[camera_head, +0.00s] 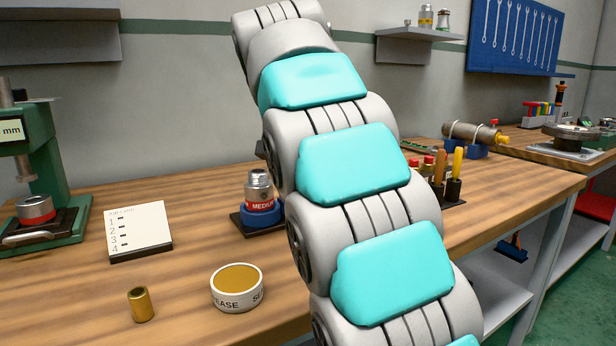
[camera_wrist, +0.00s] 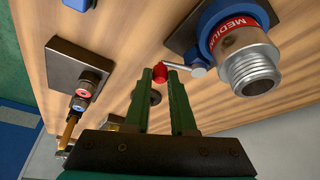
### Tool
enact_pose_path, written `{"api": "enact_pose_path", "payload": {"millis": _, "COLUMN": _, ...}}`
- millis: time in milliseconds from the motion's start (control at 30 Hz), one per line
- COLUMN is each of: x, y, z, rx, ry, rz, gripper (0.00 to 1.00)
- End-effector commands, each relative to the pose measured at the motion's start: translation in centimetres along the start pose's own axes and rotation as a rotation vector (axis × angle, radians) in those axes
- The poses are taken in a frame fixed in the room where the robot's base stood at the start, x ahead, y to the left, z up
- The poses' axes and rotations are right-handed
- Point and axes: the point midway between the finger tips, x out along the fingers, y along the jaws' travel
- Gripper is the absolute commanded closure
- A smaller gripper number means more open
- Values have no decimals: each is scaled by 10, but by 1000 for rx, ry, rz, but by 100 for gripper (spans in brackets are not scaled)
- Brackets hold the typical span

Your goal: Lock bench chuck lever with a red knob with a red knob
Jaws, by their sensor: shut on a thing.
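The bench chuck (camera_head: 259,187) has a silver threaded top, a red band reading MEDIUM and a blue base on a dark plate. It stands on the wooden bench just left of my arm. In the wrist view the chuck (camera_wrist: 245,62) is at upper right. Its short metal lever (camera_wrist: 182,67) reaches left from the chuck's side to a red knob (camera_wrist: 160,69). My gripper (camera_wrist: 160,75) has green fingers, with the knob between their tips, and is shut on it. In the head view my arm hides the lever, the knob and the gripper.
A grease tin (camera_head: 238,294), a brass sleeve (camera_head: 141,304) and a numbered card (camera_head: 140,231) are left on the bench. A green press (camera_head: 62,180) stands far left. A tool holder (camera_head: 453,190) is right of my arm. Bare wood lies between them.

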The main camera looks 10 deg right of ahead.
Motion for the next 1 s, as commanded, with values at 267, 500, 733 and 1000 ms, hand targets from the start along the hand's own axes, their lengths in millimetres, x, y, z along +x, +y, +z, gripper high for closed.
{"api": "enact_pose_path", "payload": {"millis": 267, "x": -2, "y": -1, "z": 4, "rx": 67, "ry": 0, "rz": 29, "gripper": 100}}
{"api": "enact_pose_path", "payload": {"millis": 500, "x": -2, "y": -2, "z": 5, "rx": 79, "ry": -1, "rz": 33, "gripper": 100}}
{"api": "enact_pose_path", "payload": {"millis": 733, "x": -2, "y": -2, "z": 5, "rx": 78, "ry": -1, "rz": 32, "gripper": 100}}
{"api": "enact_pose_path", "payload": {"millis": 1000, "x": -2, "y": -2, "z": 5, "rx": 78, "ry": 0, "rz": 32, "gripper": 48}}
